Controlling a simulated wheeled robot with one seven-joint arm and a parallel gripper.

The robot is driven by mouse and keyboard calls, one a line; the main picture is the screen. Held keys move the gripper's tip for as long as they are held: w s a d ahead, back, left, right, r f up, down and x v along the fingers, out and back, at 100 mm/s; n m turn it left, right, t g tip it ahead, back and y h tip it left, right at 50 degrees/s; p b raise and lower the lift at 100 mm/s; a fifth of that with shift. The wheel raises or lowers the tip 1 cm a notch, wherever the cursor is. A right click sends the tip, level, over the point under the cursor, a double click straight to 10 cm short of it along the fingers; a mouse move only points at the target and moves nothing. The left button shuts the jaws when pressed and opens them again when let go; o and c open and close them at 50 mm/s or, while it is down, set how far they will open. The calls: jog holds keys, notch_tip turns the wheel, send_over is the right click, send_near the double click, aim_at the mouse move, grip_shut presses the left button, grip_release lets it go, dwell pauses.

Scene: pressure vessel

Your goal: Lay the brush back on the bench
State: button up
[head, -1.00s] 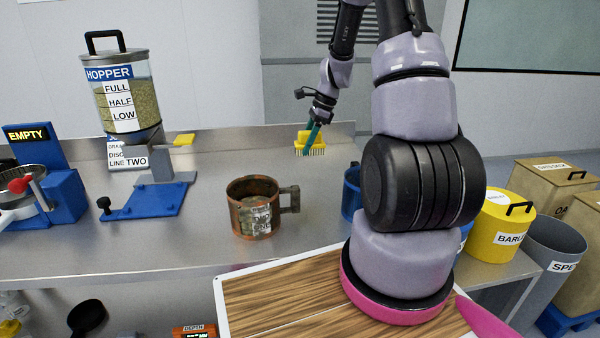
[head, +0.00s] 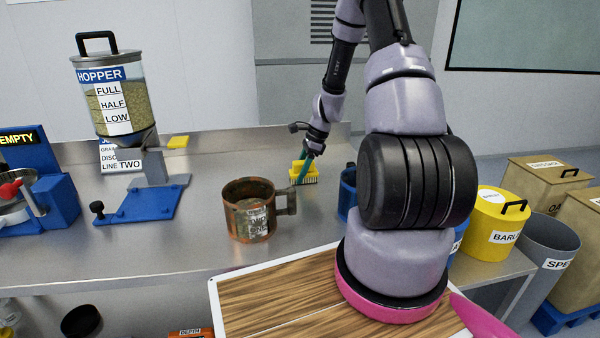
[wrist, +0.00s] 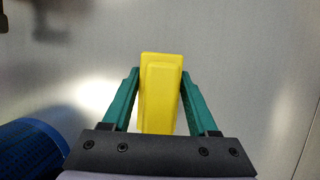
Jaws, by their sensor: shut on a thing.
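The brush is yellow with pale bristles pointing down; in the head view the brush (head: 309,174) is at the back of the steel bench (head: 120,245), right of the rusty mug. My gripper (head: 303,168) has green fingers and is shut on it from above. In the wrist view the yellow brush (wrist: 160,92) lies between the two green fingers of my gripper (wrist: 160,100). The bristle tips look close to the bench top, but I cannot tell whether they touch it.
A rusty mug (head: 250,209) stands just left of the brush. A blue container (head: 347,192) is to its right, partly behind my arm; a blue shape (wrist: 32,150) shows in the wrist view. The hopper (head: 112,100) stands at left. Bare bench lies behind the mug.

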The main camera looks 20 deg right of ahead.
jog(key=shift+f, duration=0.1)
jog(key=o, duration=1.2)
